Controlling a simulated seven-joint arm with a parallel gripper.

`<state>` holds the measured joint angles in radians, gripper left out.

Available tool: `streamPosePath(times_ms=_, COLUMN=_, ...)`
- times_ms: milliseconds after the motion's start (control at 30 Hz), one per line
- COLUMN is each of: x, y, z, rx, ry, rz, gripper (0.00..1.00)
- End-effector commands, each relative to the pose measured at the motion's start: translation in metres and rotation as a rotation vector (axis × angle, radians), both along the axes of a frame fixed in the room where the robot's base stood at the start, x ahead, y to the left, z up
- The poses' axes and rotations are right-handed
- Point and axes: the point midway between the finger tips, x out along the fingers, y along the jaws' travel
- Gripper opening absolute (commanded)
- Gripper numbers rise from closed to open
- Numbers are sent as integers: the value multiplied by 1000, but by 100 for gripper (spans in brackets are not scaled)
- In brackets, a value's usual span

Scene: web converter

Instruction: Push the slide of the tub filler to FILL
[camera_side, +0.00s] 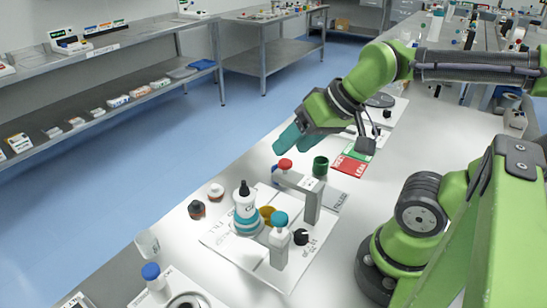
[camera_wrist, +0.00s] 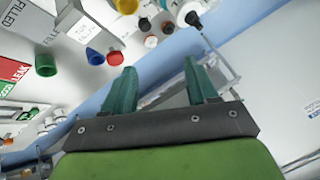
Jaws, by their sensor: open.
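The tub filler (camera_side: 312,200) appears to be the grey upright and arm assembly on a white labelled board (camera_side: 225,240); which part is its slide I cannot tell. A red knob (camera_side: 285,164) shows at its far end, and a red cap, apparently the same, in the wrist view (camera_wrist: 115,58).
A green cup (camera_side: 320,166) and red and green cards (camera_side: 349,165) lie right of the filler. Dark and red-capped jars (camera_side: 196,209) and a blue-capped bottle (camera_side: 153,277) stand left. A black knob (camera_side: 301,237) sits at the board's front. Blue floor lies beyond the table edge.

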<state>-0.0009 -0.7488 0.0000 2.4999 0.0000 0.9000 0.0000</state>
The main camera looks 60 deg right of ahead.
Motion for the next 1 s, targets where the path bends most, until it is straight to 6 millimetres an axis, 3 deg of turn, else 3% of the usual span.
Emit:
streamPosePath(times_ms=167, x=12, y=4, z=-12, rx=-8, ry=78, rz=19, gripper=58)
streamPosePath(times_ms=367, x=59, y=9, z=-21, rx=10, ry=292, rz=-69, gripper=58)
streamPosePath(times_ms=700, x=138, y=13, z=-42, rx=72, ry=630, rz=-628, gripper=58)
streamPosePath(times_ms=867, x=145, y=10, z=-29, rx=117, ry=649, rz=-852, gripper=58)
streamPosePath(times_ms=1000, x=141, y=10, z=-32, rx=133, ry=664, rz=-921, gripper=58)
